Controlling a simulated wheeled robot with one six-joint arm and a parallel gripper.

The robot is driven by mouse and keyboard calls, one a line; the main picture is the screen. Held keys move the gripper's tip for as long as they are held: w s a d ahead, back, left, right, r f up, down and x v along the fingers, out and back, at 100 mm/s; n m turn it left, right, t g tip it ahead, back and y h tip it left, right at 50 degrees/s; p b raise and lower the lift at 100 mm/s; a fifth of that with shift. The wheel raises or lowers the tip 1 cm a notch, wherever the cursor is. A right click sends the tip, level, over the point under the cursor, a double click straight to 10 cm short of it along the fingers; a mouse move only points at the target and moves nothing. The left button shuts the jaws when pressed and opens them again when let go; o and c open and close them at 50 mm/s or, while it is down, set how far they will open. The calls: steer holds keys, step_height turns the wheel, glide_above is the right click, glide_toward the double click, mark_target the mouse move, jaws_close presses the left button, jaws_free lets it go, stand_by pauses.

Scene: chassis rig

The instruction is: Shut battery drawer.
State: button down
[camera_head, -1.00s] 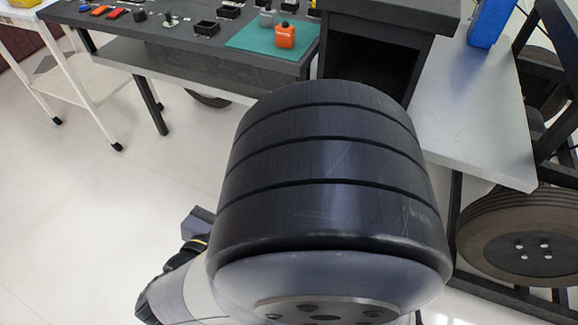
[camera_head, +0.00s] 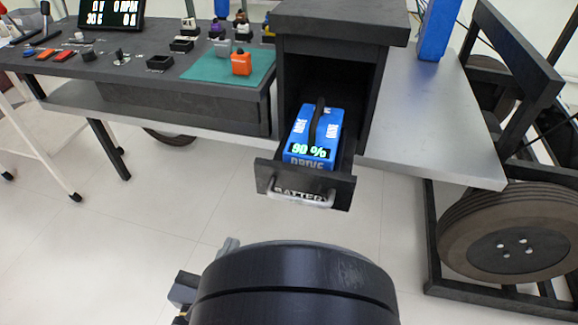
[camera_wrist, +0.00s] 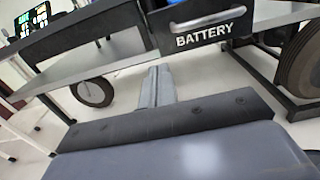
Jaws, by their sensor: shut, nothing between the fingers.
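The battery drawer (camera_head: 262,178) stands pulled out of the dark cabinet in the head view. Its dark front carries a silver handle (camera_head: 325,201) and a BATTERY label. A blue battery block (camera_head: 300,128) with a black carry handle and a "90 %" display sits in it. The drawer front (camera_wrist: 164,32) also shows at the top of the wrist view. My gripper (camera_wrist: 160,72) is shut and empty, its grey fingers pointing towards the drawer front, below and left of the label in the picture. They appear apart from it. In the head view my arm hides most of the gripper.
The dark cabinet (camera_head: 340,22) stands between a workbench (camera_head: 110,62) at left and a grey shelf (camera_head: 430,130) at right. A wheel (camera_head: 515,245) in a black frame is at the right. Floor in front of the drawer is open, apart from my arm.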

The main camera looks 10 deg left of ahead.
mark_target(287, 131)
steer(key=w+b, duration=0.1)
steer(key=w, duration=0.3)
steer(key=w+d+b, duration=0.1)
steer(key=w, duration=0.4)
steer(key=w+b, duration=0.2)
steer(key=w, duration=0.2)
steer(key=shift+w+d, duration=0.15)
steer(key=shift+w, duration=0.35)
steer(key=shift+w, duration=0.1)
steer(key=w, duration=0.7)
steer(key=w+d, duration=0.1)
steer(key=w, duration=0.7)
steer(key=w+d, duration=0.1)
steer(key=w, duration=0.7)
steer(key=shift+w+p, duration=0.2)
steer(key=shift+p, duration=0.1)
steer(key=shift+w+r, duration=0.15)
steer(key=shift+w, duration=0.1)
steer(key=shift+r, duration=0.1)
